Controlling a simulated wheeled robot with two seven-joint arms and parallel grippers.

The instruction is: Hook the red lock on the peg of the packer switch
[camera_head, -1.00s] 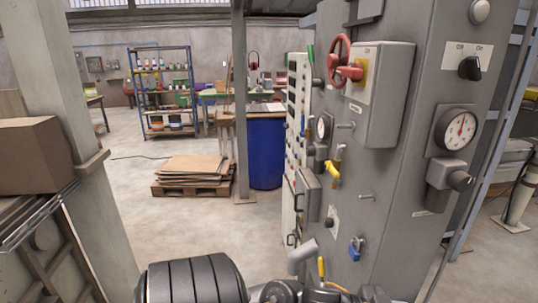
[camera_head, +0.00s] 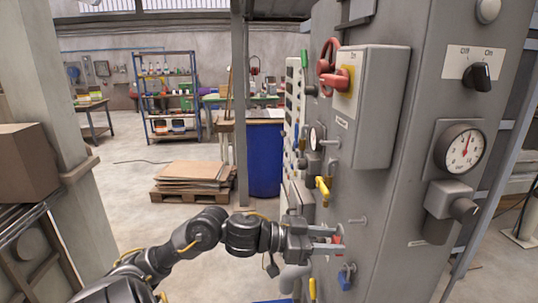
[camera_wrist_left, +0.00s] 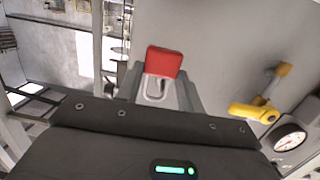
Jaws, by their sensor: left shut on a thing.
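My left gripper (camera_head: 328,240) reaches in from the left, close to the grey cabinet's face. It is shut on the red lock (camera_head: 338,239). In the left wrist view the red lock (camera_wrist_left: 163,62) has its body pointing away from the gripper, with its pale shackle (camera_wrist_left: 155,88) between the fingers. A red-handled switch on a yellow plate (camera_head: 341,80) is on a grey box high on the cabinet; I cannot read its label. A bare peg (camera_head: 330,143) sticks out below that box, and another peg (camera_head: 357,220) is just above the gripper. My right gripper is out of view.
A blue lock (camera_head: 346,278) hangs low on the cabinet below my gripper. A yellow valve handle (camera_head: 322,188) juts out above it. A gauge (camera_head: 460,146) and a black knob (camera_head: 478,76) are on the right face.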

